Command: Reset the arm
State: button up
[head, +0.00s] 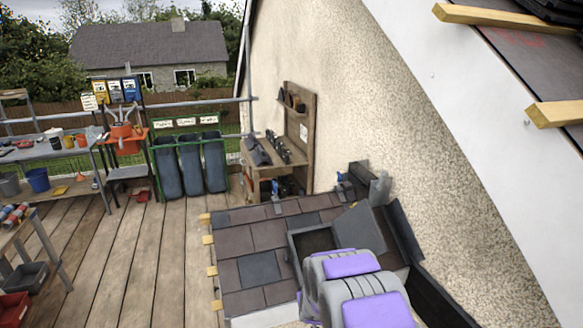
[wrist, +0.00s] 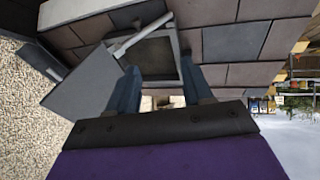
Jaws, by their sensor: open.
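My gripper (wrist: 159,70) shows in the wrist view with its two bluish fingers spread apart and nothing between them. It points toward the small roof with dark shingle tiles (wrist: 235,42) and a square hatch (wrist: 156,57). The hatch lid (wrist: 92,85) stands open to the left in the wrist view. In the head view my grey and purple arm covers the roof's lower right part. The roof tiles (head: 237,243), hatch frame (head: 297,250) and raised lid (head: 358,230) show beyond it. My fingers are hidden in the head view.
A stucco wall (head: 330,110) rises close on the right. A wooden tool shelf (head: 305,128) stands behind the roof. Dark bins (head: 190,165) and a workbench (head: 50,150) are farther left. The plank deck (head: 120,255) has clear room left of the roof.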

jog(key=s+d+r+g+b, duration=0.1)
jog(key=s+r+g, duration=0.1)
jog(key=s+r, duration=0.35)
jog(key=s+d+r+g+y+b, duration=0.1)
jog(key=s+r+g, duration=0.15)
jog(key=s, duration=0.65)
jog(key=s+d+r+g+b, duration=0.1)
jog(key=s+r+g, duration=0.1)
jog(key=s+r, duration=0.4)
jog(key=s+d+r+m+g+b, duration=0.1)
jog(key=s+d+g, duration=0.1)
jog(key=s, duration=1.3)
jog(key=s+d+r+m+g+b, duration=0.1)
jog(key=s+d+r+g, duration=0.1)
jog(key=s, duration=1.3)
jog(key=shift+s+d+r+g+h, duration=0.25)
jog(key=shift+g+h, duration=0.15)
jog(key=shift+g, duration=0.15)
jog(key=shift+w, duration=0.1)
jog(key=shift+c, duration=0.4)
